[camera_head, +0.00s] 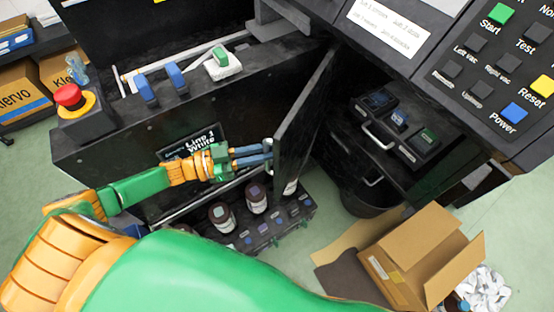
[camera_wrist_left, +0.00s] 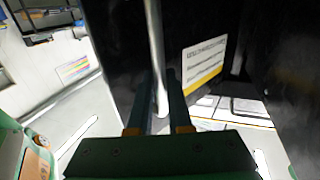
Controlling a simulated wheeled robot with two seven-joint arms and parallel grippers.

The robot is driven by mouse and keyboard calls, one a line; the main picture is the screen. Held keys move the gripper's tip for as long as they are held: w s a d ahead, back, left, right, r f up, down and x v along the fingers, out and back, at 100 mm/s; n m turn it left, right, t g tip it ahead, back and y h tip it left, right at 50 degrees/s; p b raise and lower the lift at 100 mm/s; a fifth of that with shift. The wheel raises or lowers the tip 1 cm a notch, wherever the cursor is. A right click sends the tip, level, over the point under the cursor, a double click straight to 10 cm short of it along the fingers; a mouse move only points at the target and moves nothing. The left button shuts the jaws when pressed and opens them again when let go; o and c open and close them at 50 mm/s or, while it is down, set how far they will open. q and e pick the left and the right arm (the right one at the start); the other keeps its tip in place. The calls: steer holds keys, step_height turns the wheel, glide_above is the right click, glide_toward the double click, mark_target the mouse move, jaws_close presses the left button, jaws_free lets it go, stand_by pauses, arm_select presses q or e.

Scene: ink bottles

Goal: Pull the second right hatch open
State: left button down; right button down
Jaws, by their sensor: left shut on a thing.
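The black hatch door (camera_head: 304,112) stands swung out from the dark machine, its edge toward me in the head view. My left gripper (camera_head: 268,152) reaches in from the left and its blue fingers are at the door's handle. In the left wrist view, the two dark fingers (camera_wrist_left: 161,90) close around a pale vertical bar handle (camera_wrist_left: 155,40) on the black door panel (camera_wrist_left: 118,60). My right gripper is not in view.
Ink bottles (camera_head: 222,218) stand in a black rack (camera_head: 270,238) below the arm. A black bin (camera_head: 362,195) stands under the drawers. An open cardboard box (camera_head: 410,255) lies on the green floor at lower right. A button panel (camera_head: 500,70) overhangs the upper right.

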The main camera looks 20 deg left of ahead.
arm_select(q)
steer(key=shift+w+a+b, duration=0.2)
steer(key=shift+a+b, duration=0.05)
steer(key=shift+a, duration=0.4)
steer(key=shift+w+a+b, duration=0.2)
steer(key=shift+w+a, duration=0.05)
steer(key=shift+a, duration=0.4)
steer(key=shift+w+a+b, duration=0.2)
steer(key=shift+a+b, duration=0.05)
steer(key=shift+a, duration=0.4)
steer(key=c, duration=1.1)
jaws_free()
steer(key=shift+o, duration=1.3)
steer(key=shift+w+d, duration=0.1)
steer(key=shift+r, duration=0.1)
